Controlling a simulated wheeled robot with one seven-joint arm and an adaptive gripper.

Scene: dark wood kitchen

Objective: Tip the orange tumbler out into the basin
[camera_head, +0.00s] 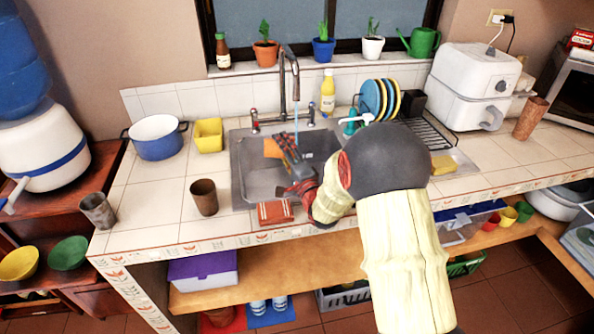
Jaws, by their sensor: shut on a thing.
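The orange tumbler (272,148) is at the fingertips of my gripper (284,149), over the left part of the metal basin (250,188). My gripper is shut on the tumbler. The fingers and hand cover part of the tumbler, and I cannot tell exactly how far it is tilted or whether anything is in it. My arm comes in from the lower right and hides the right side of the basin.
The faucet (290,68) rises behind the basin, with a thin bluish stream below its spout. A dish rack (428,132) with plates stands right.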

